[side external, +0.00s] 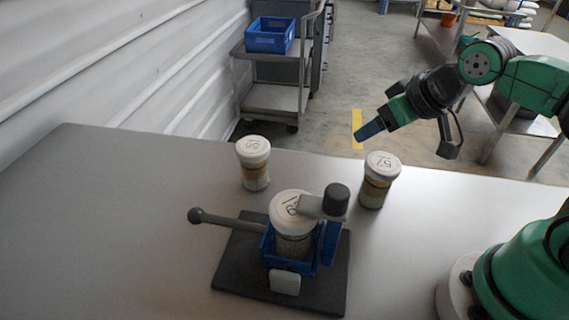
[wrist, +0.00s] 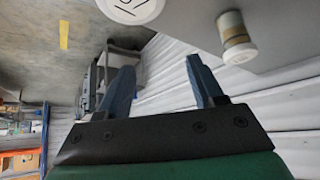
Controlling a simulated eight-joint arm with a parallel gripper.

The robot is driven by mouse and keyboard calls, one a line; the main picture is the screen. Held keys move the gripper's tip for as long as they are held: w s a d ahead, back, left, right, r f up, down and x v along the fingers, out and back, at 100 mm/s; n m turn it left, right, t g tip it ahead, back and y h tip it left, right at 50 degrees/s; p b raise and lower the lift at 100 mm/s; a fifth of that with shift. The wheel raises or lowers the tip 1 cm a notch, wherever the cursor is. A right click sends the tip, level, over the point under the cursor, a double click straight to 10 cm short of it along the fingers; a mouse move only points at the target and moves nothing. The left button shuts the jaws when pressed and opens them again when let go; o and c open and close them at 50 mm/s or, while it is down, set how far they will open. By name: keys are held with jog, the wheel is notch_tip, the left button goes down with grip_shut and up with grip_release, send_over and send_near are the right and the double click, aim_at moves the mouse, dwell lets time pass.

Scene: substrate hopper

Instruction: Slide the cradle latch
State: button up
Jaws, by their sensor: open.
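The cradle (side external: 268,262) is a blue holder on a dark base plate (side external: 231,270) on the table. A jar with a white lid (side external: 284,207) sits upright in it. A grey arm with a black knob (side external: 337,199) reaches over the lid. A rod with a dark ball end (side external: 196,215) sticks out to the left. A pale block (side external: 285,282) is on the cradle's front; I cannot tell which part is the latch. My gripper (side external: 362,134) is in the air behind and right of the cradle, well apart from it. In the wrist view its two blue fingers (wrist: 162,75) are spread and empty.
Two more white-lidded jars stand on the table, one at back left (side external: 254,165) and one at right (side external: 378,182). A trolley with a blue crate (side external: 270,35) stands beyond the table. The table's left side is clear.

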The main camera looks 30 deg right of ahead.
notch_tip(320, 180, up, 12)
jog(key=n+g, duration=0.7)
jog(key=n, duration=0.2)
send_over(338, 190)
notch_tip(338, 190, down, 5)
jog(key=shift+a+f, duration=0.1)
notch_tip(338, 190, down, 3)
jog(key=shift+f, duration=1)
